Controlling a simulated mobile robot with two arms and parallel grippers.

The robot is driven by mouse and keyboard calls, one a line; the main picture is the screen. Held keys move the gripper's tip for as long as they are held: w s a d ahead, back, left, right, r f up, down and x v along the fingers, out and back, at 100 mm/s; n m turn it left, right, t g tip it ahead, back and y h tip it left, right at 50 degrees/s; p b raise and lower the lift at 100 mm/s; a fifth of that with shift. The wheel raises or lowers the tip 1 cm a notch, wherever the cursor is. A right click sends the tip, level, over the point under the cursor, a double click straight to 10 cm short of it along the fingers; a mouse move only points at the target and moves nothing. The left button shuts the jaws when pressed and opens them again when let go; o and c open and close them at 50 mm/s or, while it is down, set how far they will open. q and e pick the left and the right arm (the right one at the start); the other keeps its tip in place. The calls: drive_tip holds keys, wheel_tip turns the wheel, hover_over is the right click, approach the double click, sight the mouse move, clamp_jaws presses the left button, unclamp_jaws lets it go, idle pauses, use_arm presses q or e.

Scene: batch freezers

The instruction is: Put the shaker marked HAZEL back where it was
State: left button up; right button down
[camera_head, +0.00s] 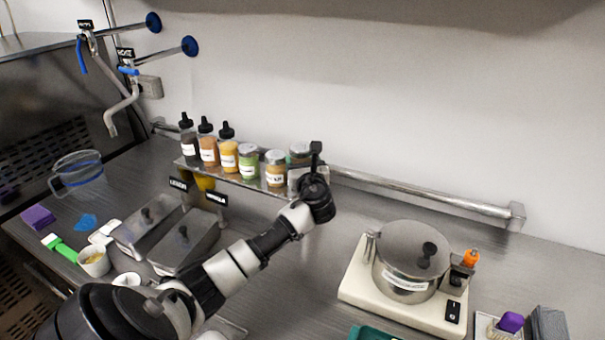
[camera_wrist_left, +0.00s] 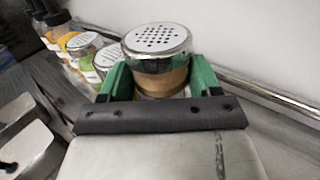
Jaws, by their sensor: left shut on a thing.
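A shaker (camera_wrist_left: 160,78) with a perforated metal lid and tan-brown contents sits upright between the green fingers of my left gripper (camera_wrist_left: 160,86). The gripper is shut on it. In the head view the left gripper (camera_head: 306,168) is at the right end of the bottle shelf (camera_head: 236,179), and the gripper and wrist largely hide the shaker. No HAZEL marking is readable on it. I cannot tell whether its base touches the shelf. Beside it stand a tan shaker (camera_head: 275,169) and a green shaker (camera_head: 248,162). My right gripper is not in view.
Several black-capped bottles (camera_head: 208,144) stand on the shelf's left part. A wall rail (camera_head: 420,194) runs right of the gripper. Two lidded metal pans (camera_head: 185,245) lie below the shelf. A pot (camera_head: 410,262) on a cream base stands at the right. The counter between is mostly clear.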

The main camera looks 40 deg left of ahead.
use_arm(q)
drive_tip(key=shift+f, duration=1.9)
drive_tip(key=o, duration=0.9)
drive_tip(key=shift+f, duration=0.1)
drive_tip(key=shift+o, duration=0.2)
drive_tip(key=shift+d, duration=0.15)
drive_tip(key=b+v, duration=0.1)
drive_tip(key=v, duration=1.1)
drive_tip(key=shift+r, duration=0.25)
